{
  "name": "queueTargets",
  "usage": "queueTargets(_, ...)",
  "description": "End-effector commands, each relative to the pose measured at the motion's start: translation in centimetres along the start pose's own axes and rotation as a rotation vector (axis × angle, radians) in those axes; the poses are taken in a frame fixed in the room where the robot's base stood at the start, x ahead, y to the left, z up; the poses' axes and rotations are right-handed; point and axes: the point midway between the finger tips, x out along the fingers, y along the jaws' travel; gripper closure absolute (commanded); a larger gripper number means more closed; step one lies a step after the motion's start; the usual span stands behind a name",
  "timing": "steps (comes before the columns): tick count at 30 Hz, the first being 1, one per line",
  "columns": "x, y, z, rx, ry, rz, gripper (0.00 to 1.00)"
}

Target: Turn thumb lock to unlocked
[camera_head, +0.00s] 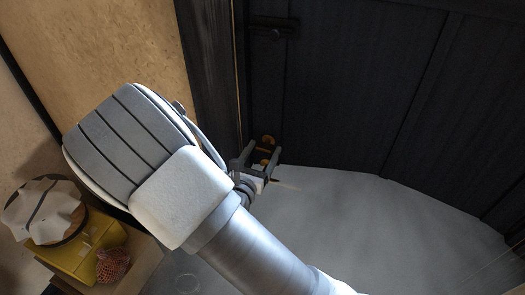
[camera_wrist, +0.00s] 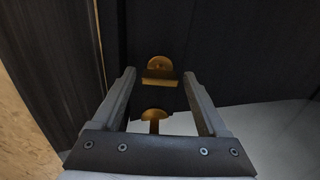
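The black door (camera_head: 340,85) carries brass fittings near its left edge. In the wrist view an upper brass piece (camera_wrist: 159,64), a round disc with a flat horizontal bar below it, lies in line with the gap between my fingertips. A lower brass piece (camera_wrist: 154,117) with a rounded top and short stem shows nearer the palm. I cannot tell for certain which one is the thumb lock. My gripper (camera_head: 263,151) is open with nothing between its fingers that I can see gripped; it also shows in the wrist view (camera_wrist: 159,76). Contact with the brass cannot be told.
A dark door frame (camera_head: 209,70) and a tan clay wall (camera_head: 110,45) stand on the left. A black fitting (camera_head: 273,27) sits higher on the door. At lower left are a yellow box (camera_head: 88,258), a covered basket (camera_head: 45,212) and a reddish patterned object (camera_head: 112,264). Pale floor (camera_head: 390,225) is clear.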

Motion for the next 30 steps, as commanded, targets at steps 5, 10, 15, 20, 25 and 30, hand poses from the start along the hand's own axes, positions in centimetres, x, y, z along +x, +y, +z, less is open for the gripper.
queueTargets(5, -0.03, 0.0, 0.0, 0.0, 0.0, 0.0, 0.58)
queueTargets(10, -0.03, -0.01, 0.0, 0.0, 0.0, 0.0, 0.89)
queueTargets(15, -0.03, -0.01, 0.03, -0.002, 0.0, -0.001, 1.0)
queueTargets(20, -0.03, -0.02, 0.13, -0.027, 0.0, -0.001, 1.0)
queueTargets(25, -0.03, 0.0, 0.33, -0.102, 0.0, -0.001, 1.0)
queueTargets(30, 0.0, -0.05, 0.48, -0.229, 0.0, -0.002, 1.0)
